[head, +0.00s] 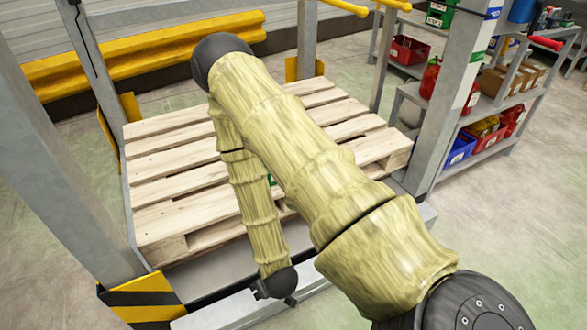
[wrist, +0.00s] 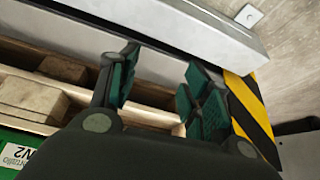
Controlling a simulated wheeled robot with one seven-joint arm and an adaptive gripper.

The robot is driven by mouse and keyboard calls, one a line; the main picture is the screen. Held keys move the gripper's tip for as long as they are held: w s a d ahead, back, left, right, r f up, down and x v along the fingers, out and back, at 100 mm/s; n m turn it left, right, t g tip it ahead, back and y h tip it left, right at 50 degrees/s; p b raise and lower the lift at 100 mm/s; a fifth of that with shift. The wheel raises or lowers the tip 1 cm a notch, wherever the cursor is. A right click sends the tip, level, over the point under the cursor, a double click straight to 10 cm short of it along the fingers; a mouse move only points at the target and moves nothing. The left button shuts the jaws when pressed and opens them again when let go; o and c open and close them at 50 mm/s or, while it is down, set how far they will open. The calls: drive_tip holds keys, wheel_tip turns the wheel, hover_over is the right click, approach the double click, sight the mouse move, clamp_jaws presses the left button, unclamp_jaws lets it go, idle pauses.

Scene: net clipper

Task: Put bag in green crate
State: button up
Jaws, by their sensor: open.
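My gripper (head: 275,296) hangs past the near edge of a wooden pallet (head: 180,187) in the head view, pointing down. In the wrist view my gripper (wrist: 162,62) is open, its green-padded fingers apart with nothing between them. A green surface with a white label (wrist: 17,156) shows at the lower left of the wrist view, by the pallet boards. Only part of it shows, so I cannot tell whether it is the green crate. My arm covers the pallet's middle in the head view. I see no bag that I can make out.
Grey posts (head: 62,165) frame the pallet, with a black-and-yellow striped corner (head: 140,298) near its front. A grey ledge (wrist: 140,25) runs beyond the fingers. Shelves (head: 490,105) with red and blue bins stand at right. Floor at lower right is clear.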

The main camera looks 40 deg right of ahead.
drive_tip(key=s+a+f+g, duration=0.1)
drive_tip(key=s+g, duration=0.1)
drive_tip(key=s, duration=0.6)
drive_tip(key=s+a+f+n+g, duration=0.1)
drive_tip(key=s+a+g, duration=0.1)
drive_tip(key=s, duration=0.6)
drive_tip(key=shift+s+f+g+y, duration=0.3)
drive_tip(key=shift+g+y, duration=0.1)
drive_tip(key=shift+g, duration=0.2)
drive_tip(key=shift+r, duration=0.1)
